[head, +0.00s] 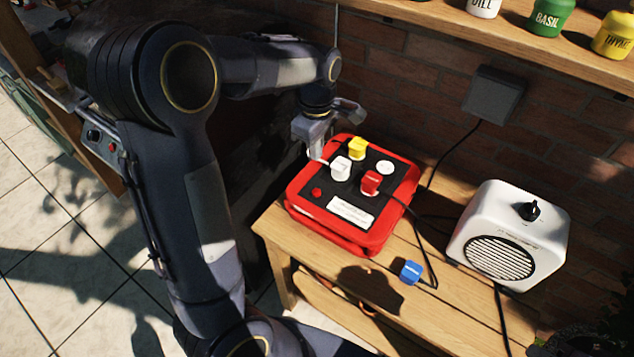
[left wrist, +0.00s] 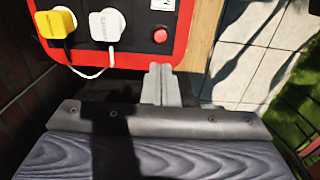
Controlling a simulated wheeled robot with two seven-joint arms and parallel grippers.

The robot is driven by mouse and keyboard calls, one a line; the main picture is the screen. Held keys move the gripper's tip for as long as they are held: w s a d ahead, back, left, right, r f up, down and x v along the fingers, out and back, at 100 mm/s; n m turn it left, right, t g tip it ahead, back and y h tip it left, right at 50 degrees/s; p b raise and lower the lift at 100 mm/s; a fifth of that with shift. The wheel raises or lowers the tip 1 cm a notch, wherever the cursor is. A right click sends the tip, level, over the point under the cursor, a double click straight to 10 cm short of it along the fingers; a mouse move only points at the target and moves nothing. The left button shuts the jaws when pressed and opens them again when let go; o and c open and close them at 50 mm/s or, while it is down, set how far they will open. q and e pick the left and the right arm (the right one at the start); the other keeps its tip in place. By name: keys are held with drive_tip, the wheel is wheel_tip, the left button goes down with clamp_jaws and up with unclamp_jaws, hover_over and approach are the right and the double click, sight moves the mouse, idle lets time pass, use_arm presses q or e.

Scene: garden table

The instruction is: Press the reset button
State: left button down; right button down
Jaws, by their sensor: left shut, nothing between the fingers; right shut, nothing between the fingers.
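A small round red button (head: 317,192) sits on the black panel of a red power box (head: 299,206) on the wooden bench. The button also shows in the left wrist view (left wrist: 160,36), near the corner of the panel. My left gripper (head: 321,160) is shut and empty, pointing down at the box's left edge, behind the button and beside the white plug. In the left wrist view its closed fingertips (left wrist: 160,69) lie below the box's red rim, in line with the button but apart from it. My right gripper is out of view.
Yellow (head: 357,148), white (head: 341,168) and red (head: 371,183) plugs stand up from the panel. A blue plug (head: 411,271) lies on the bench (head: 385,315). A white heater-like box (head: 510,235) with a knob stands at right. Black cords run between them.

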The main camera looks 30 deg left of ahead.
sight(316, 191)
use_arm(q)
wheel_tip(316, 191, down, 12)
drive_tip(key=shift+f+p, duration=0.25)
drive_tip(key=shift+p, duration=0.15)
